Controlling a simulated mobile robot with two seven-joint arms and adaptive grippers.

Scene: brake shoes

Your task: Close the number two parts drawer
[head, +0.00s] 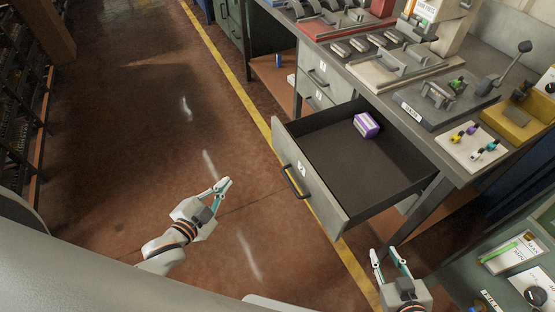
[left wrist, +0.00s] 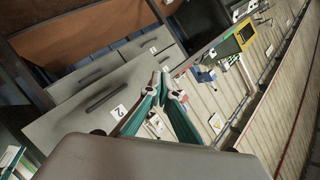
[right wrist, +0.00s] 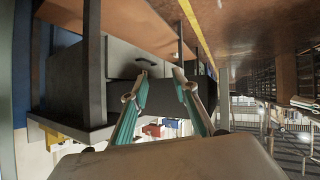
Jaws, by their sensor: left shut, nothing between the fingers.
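The number two drawer (head: 318,184) stands pulled far out of the workbench in the head view. A purple and white box (head: 367,125) lies inside it near the back. The drawer's dark handle (head: 295,181) is on its grey front, which also shows in the left wrist view with its "2" label (left wrist: 119,112). My left gripper (head: 222,186) is shut and empty, left of the drawer front and apart from it. My right gripper (head: 389,255) is open and empty, near the drawer's right front corner; its fingers also show in the right wrist view (right wrist: 158,92).
Closed drawers (head: 318,85) sit farther back in the same bench. The benchtop (head: 455,145) holds fixtures, levers and a board with coloured knobs (head: 472,147). A green-grey panel (head: 500,262) stands at the lower right. The floor (head: 130,120) left of the drawer is clear.

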